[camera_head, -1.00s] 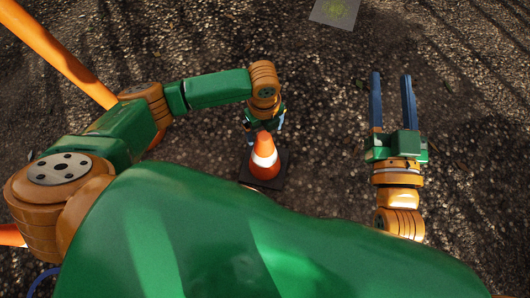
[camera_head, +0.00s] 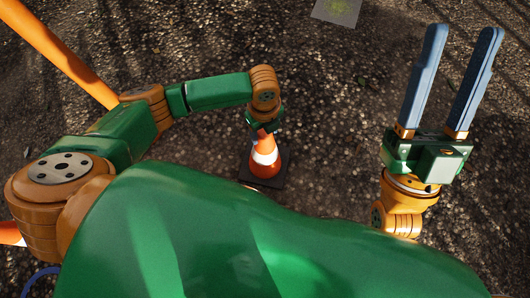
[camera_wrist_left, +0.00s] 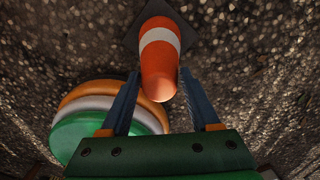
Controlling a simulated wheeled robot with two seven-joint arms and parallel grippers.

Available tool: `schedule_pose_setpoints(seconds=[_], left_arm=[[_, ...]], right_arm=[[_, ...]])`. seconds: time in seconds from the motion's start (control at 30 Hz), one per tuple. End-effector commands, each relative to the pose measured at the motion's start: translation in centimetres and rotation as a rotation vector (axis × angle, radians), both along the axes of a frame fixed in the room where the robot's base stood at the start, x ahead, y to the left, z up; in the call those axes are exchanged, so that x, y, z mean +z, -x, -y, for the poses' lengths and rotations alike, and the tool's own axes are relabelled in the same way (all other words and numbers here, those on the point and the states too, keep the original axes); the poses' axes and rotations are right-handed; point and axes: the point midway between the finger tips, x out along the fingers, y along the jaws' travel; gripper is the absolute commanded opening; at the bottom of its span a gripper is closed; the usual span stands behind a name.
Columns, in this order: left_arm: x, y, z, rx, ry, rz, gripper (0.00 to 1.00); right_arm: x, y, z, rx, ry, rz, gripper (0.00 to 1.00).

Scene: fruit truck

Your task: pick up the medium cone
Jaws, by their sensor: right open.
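The medium cone (camera_head: 265,158) is orange with a white band and a dark square base. It stands upright on the ground near the middle of the head view. In the left wrist view the cone (camera_wrist_left: 160,65) points its tip toward me, between the two blue fingers. My left gripper (camera_head: 262,130) is above the cone, its fingers closed in against both sides of the upper part; in the left wrist view this gripper (camera_wrist_left: 160,76) hides little of the cone. My right gripper (camera_head: 455,80) is open and empty, raised at the right.
The ground (camera_head: 330,130) is dark, gravelly and open between the cone and my right gripper. A flat grey square slab (camera_head: 338,10) lies at the top edge of the head view.

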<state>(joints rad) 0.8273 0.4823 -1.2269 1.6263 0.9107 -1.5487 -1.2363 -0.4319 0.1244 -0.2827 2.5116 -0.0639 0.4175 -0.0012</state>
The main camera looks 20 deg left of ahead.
Motion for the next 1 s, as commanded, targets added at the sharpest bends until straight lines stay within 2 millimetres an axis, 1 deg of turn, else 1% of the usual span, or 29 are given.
schedule_pose_setpoints(seconds=[0.03,0.07,0.1,0.17,0.2,0.57,0.6,0.67,0.77,0.87,0.97,1.0], left_arm=[[0.0,0.0,0.0,0.0,0.0,0.0,0.47],[0.0,0.0,0.0,0.0,0.0,0.0,0.38],[0.0,0.0,0.0,0.0,0.0,0.0,0.28],[0.0,0.0,0.0,0.0,0.0,0.0,0.11],[0.0,0.0,0.0,0.0,0.0,0.0,0.01],[0.0,0.0,0.0,0.0,0.001,0.0,0.0],[0.1,0.0,0.0,0.0,0.001,0.0,0.0],[0.1,0.0,0.0,0.0,0.001,0.0,0.0],[0.3,0.0,0.0,0.001,0.001,0.0,0.0],[0.6,0.1,0.1,0.002,0.001,-0.001,0.0],[0.9,0.2,0.1,0.003,0.001,-0.001,0.0],[1.0,0.2,0.1,0.004,0.001,-0.001,0.0]], right_arm=[[-0.3,-0.7,0.0,-0.003,0.003,-0.009,0.5],[-0.3,-0.8,0.0,-0.003,0.003,-0.01,0.5],[-0.3,-0.8,0.0,-0.003,0.003,-0.01,0.5],[-0.3,-0.8,0.0,-0.003,0.004,-0.01,0.5],[-0.3,-0.8,-0.1,-0.003,0.004,-0.01,0.5],[-0.3,-0.7,0.0,-0.005,0.002,-0.009,0.5],[0.1,0.2,0.0,-0.006,0.003,0.001,0.5],[0.1,0.1,0.0,-0.007,0.008,-0.012,0.5],[-0.7,-0.9,-0.1,-0.013,0.024,-0.075,0.5],[-2.1,-2.4,-0.2,-0.023,0.051,-0.183,0.5],[-4.2,-4.1,-0.2,-0.036,0.084,-0.323,0.5],[-5.2,-4.8,-0.2,-0.041,0.099,-0.382,0.5]])
